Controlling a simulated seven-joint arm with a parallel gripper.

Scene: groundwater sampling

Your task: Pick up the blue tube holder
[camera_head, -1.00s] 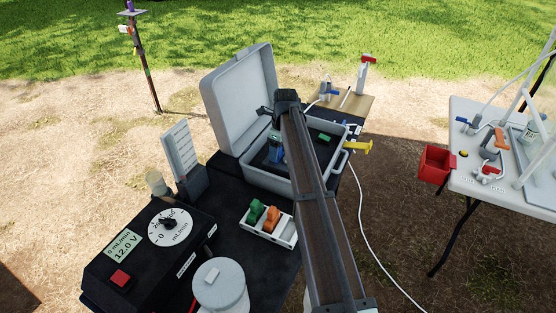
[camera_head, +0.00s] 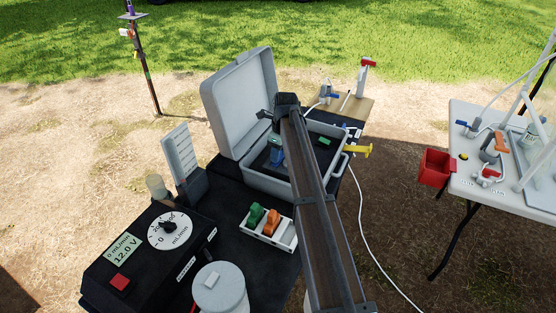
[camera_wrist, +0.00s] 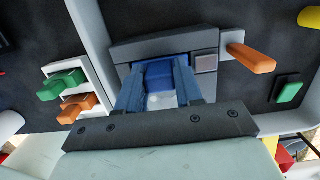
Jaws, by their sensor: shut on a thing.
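The blue tube holder (camera_head: 277,157) is in the open grey case in the head view, partly hidden by my arm. In the wrist view its blue body (camera_wrist: 160,73) sits between the two fingers of my gripper (camera_wrist: 160,88). My gripper is shut on it, with a finger on each side. In the head view my gripper (camera_head: 277,140) is low inside the case, and its fingertips are hard to make out. Whether the holder is clear of the case's dark insert I cannot tell.
An orange piece (camera_wrist: 250,58) and a green piece (camera_wrist: 288,92) lie near the holder. A white tray (camera_head: 291,243) with green and orange holders stands in front of the case (camera_head: 255,179). The raised lid (camera_head: 238,98) stands close behind my gripper. A pump box (camera_head: 150,245) is at left.

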